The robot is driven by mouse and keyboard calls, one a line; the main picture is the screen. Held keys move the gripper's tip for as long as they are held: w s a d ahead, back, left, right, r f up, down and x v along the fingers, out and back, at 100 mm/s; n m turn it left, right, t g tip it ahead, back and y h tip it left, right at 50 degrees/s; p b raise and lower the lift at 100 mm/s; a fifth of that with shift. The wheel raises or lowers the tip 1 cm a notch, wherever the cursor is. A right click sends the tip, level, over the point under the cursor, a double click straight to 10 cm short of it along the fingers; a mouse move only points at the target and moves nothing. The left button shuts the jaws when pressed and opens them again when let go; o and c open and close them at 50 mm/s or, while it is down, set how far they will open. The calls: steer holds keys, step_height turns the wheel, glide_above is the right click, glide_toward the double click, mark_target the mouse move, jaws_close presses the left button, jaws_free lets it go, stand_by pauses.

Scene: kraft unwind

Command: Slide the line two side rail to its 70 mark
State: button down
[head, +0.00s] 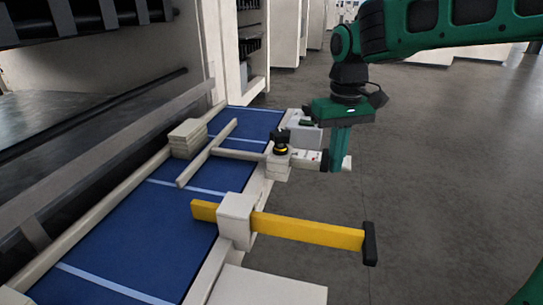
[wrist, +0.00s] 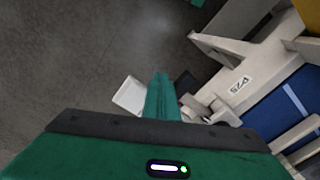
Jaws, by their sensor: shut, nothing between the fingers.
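A pale side rail (head: 207,153) lies over the blue belt (head: 135,240) in the head view. I cannot read a scale or any line number there. My gripper (head: 338,166) is shut and empty, pointing down just right of the block, by the crossbar's outer end. In the wrist view its green fingers (wrist: 161,98) are together beside a white plate (wrist: 129,96); whether they touch it I cannot tell.
A yellow bar (head: 308,231) with a black end (head: 370,243) passes through a pale block (head: 236,217) and sticks out over the floor nearer me. A stack of pale blocks (head: 186,138) stands at the belt's far side. The floor (head: 440,150) to the right is clear.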

steer(key=shift+w+a, duration=0.3)
steer(key=shift+a, duration=0.65)
steer(key=shift+d, duration=0.15)
stand_by(0.3)
steer(key=shift+s+d, duration=0.35)
steer(key=shift+d, duration=0.45)
step_height(320, 180, up, 9)
stand_by(0.9)
steer(key=shift+d, duration=0.1)
steer(key=s+d+f+m, duration=0.2)
steer(key=s+d+f, duration=0.25)
steer(key=d, duration=0.25)
steer(key=s+d+f+m, duration=0.25)
steer(key=s+d, duration=0.25)
steer(key=d, duration=0.3)
steer(key=s+d+f+m, duration=0.2)
steer(key=s+d+f, duration=0.1)
steer(key=s+f, duration=0.2)
steer(key=s+d+f+m, duration=0.2)
steer(key=s+d+f, duration=0.2)
steer(key=s, duration=0.6)
steer(key=shift+s+f, duration=0.25)
steer(key=shift+f, duration=0.65)
